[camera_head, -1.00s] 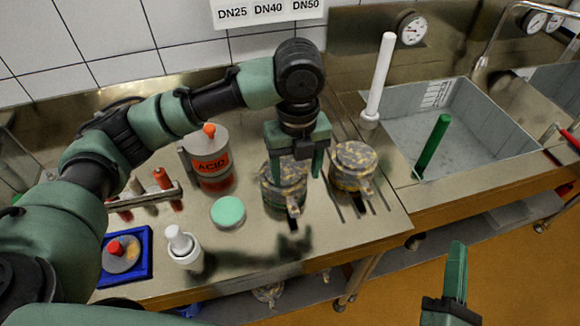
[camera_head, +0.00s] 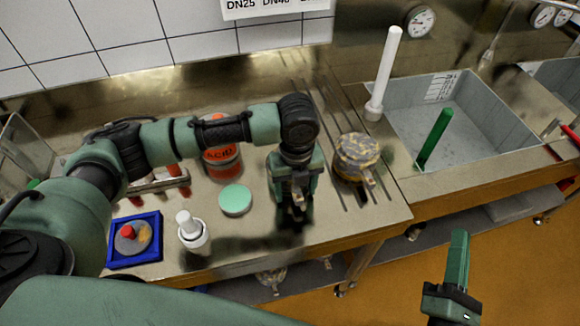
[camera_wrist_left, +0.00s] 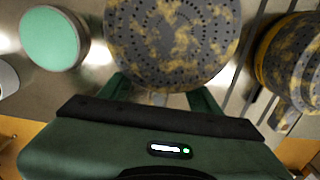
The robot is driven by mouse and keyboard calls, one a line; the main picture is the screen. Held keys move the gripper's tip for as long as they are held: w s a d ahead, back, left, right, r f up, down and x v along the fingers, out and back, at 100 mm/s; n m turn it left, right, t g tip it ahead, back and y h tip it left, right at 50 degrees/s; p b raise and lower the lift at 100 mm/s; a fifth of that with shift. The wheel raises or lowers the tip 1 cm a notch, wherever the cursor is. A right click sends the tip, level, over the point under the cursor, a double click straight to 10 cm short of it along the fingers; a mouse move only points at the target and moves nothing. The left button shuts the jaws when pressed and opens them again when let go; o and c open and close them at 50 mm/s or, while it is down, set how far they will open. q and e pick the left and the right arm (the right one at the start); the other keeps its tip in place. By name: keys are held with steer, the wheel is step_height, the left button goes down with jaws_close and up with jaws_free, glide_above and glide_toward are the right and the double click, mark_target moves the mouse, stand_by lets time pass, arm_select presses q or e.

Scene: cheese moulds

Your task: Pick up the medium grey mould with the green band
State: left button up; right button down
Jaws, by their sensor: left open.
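A round, perforated mould, mottled grey and yellow, fills the top middle of the left wrist view (camera_wrist_left: 172,40). In the head view it is almost wholly hidden behind my left gripper (camera_head: 294,190). My left gripper is open, its fingers on either side of a small handle at the mould's near edge in the wrist view (camera_wrist_left: 160,90); I cannot tell whether they touch. A similar mould (camera_head: 357,157) stands to the right, also in the wrist view (camera_wrist_left: 295,62). No green band shows on either. My right gripper (camera_head: 457,268) is over the floor; its opening is unclear.
A mint-green disc (camera_head: 235,200), a white bottle (camera_head: 191,234), a blue tray (camera_head: 152,254) and an orange-labelled acid container (camera_head: 222,162) stand left of my gripper. The sink (camera_head: 470,130), with a green rod (camera_head: 435,138), is at right. A white rod (camera_head: 385,75) stands beside it.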

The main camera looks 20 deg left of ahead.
arm_select(q)
jaws_close()
stand_by(1.4)
